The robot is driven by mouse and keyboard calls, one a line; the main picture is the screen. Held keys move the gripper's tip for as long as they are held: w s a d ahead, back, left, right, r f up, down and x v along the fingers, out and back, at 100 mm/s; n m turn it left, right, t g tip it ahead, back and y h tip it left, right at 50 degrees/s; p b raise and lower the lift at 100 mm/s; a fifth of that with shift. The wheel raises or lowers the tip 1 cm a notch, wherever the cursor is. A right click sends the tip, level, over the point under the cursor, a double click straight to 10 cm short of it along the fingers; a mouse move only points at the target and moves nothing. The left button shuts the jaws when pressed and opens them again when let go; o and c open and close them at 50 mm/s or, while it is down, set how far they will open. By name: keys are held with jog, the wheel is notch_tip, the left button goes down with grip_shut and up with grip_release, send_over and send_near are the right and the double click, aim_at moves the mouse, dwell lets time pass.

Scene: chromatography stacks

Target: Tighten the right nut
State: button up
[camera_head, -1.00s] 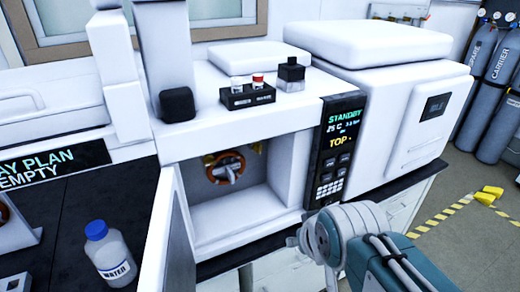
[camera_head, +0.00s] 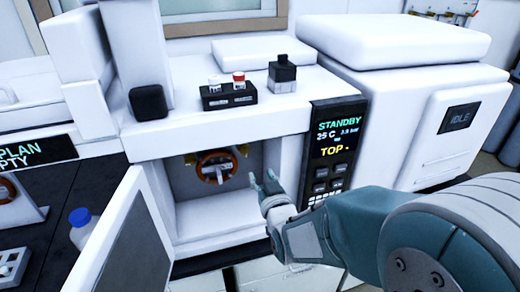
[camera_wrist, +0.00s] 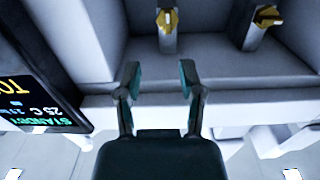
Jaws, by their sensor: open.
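Two small brass nuts sit high inside the open oven compartment (camera_head: 190,215). In the head view one nut (camera_head: 190,158) is left of the orange-brown coil (camera_head: 203,172), and the right nut (camera_head: 243,150) is at its upper right. In the wrist view the picture is upside down, so the right nut (camera_wrist: 167,20) shows left of the other nut (camera_wrist: 267,15). My gripper (camera_head: 263,182) is at the compartment's right front edge, apart from both nuts. In the wrist view its fingers (camera_wrist: 159,75) are spread and empty, roughly in line with the right nut.
The oven door (camera_head: 125,240) hangs open on the left. The display panel (camera_head: 337,150), reading STANDBY and 25 C, is close beside my gripper on the right. A blue-capped bottle (camera_head: 82,225) is left of the door.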

aim_at(246, 152)
jog(key=x, duration=0.7)
jog(key=a+x, duration=0.1)
jog(key=x, duration=0.3)
jog(key=shift+s+a, duration=0.1)
jog(key=shift+a, duration=0.15)
jog(key=shift+c, duration=0.3)
jog(key=c, duration=0.6)
jog(key=shift+d, duration=0.3)
grip_shut()
